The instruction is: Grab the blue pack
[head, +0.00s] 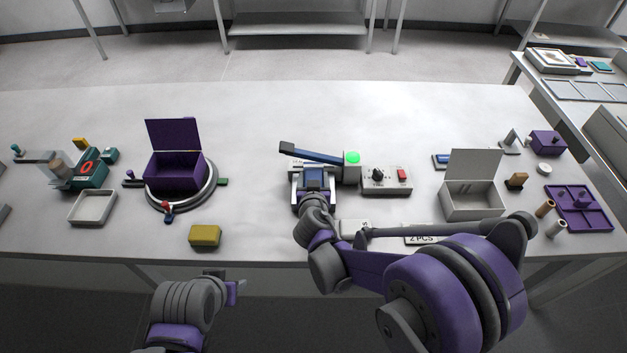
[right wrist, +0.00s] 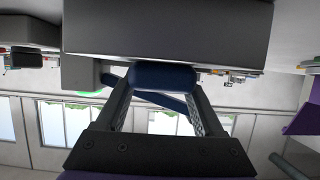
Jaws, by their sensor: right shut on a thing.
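My right gripper (head: 313,187) is in the middle of the table, at the front of a grey device with a dark blue lever (head: 310,152) and a green light. In the right wrist view my right gripper (right wrist: 163,100) has its two fingers closed on the sides of a dark blue pack (right wrist: 165,75) with rounded ends. The pack is right by the grey block of the device; I cannot tell whether it touches it. In the head view the pack (head: 314,174) is partly hidden by the gripper. My left gripper (head: 236,292) is low, before the table's front edge; its fingers are unclear.
A control box (head: 386,180) with a black knob and red switch stands right of the device. An open white box (head: 473,197) is further right, with a small blue item (head: 441,161) beside it. A purple box (head: 174,172) and yellow block (head: 205,235) are left.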

